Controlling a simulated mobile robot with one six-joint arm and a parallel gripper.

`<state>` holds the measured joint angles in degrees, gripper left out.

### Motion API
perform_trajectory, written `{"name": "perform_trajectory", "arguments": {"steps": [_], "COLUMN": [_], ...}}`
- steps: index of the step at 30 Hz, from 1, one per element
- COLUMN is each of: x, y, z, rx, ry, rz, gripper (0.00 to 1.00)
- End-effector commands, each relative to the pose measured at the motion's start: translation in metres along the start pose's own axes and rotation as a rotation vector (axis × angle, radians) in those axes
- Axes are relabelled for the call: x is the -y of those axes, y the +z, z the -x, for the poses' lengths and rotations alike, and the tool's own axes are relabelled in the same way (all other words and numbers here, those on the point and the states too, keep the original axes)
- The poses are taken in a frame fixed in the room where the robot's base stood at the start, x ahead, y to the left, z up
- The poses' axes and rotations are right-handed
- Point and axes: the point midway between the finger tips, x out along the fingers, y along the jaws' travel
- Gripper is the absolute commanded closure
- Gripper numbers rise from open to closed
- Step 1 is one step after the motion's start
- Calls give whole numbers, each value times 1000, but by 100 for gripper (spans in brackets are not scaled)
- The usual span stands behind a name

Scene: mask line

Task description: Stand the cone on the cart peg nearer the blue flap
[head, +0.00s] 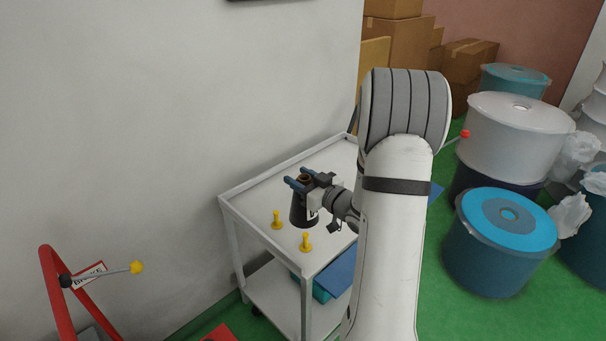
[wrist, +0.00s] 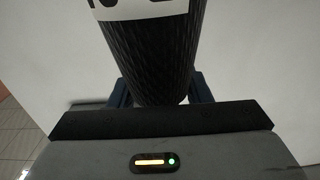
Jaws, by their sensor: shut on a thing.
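My gripper (head: 300,183) is shut on the black cone (head: 299,214) near its top, above or on the cart's white top. The cone looks about upright; I cannot tell whether its base touches the cart. In the wrist view the cone (wrist: 155,50) is dark and textured with a white label, between my gripper's blue fingers (wrist: 160,92). Two yellow pegs stand on the cart (head: 235,203): the left peg (head: 277,221) and the front peg (head: 305,243). The blue flap (head: 339,271) is at the cart's right side, closer to the front peg. Both pegs are uncovered.
A white wall is behind the cart. A red frame with a yellow-knobbed lever (head: 136,267) is at lower left. Drums, including a blue-lidded one (head: 500,240), stand at right on green floor. A teal bin (head: 321,292) sits on the cart's lower shelf. Cardboard boxes are behind.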

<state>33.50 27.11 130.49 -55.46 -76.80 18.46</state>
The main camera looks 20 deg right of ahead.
Motion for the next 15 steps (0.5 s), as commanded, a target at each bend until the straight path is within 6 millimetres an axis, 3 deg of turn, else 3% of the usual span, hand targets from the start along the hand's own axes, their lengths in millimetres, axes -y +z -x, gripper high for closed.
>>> {"name": "perform_trajectory", "arguments": {"steps": [15], "x": [0], "y": [38], "z": [-1], "rx": [-2], "ry": [-1], "rz": [1], "gripper": [100]}}
